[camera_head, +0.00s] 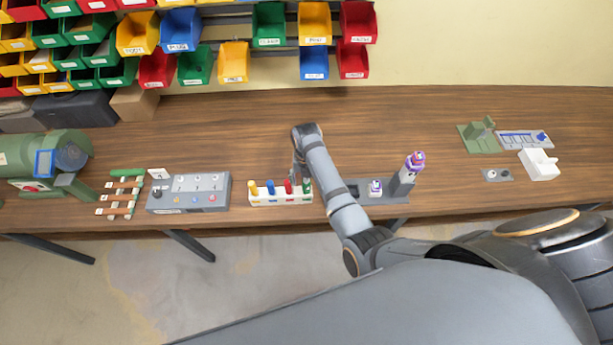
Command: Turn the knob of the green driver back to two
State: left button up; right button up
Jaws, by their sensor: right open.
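The green driver (307,187) stands at the right end of a white rack (280,201), beside red, blue and yellow drivers. Its knob and any number on it are too small to read. My right gripper (299,176) is open and points down just above the right end of the rack, close to the green and red drivers. Whether it touches the green driver I cannot tell. My left gripper is out of view.
A grey control box (188,194) stands left of the rack. Right of my forearm is a grey stand (403,186) with a purple-topped part (414,160). Wall bins (234,62) hang behind. The table behind the rack is clear.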

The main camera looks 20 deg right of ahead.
jog(key=shift+r, duration=0.1)
jog(key=shift+r, duration=3.45)
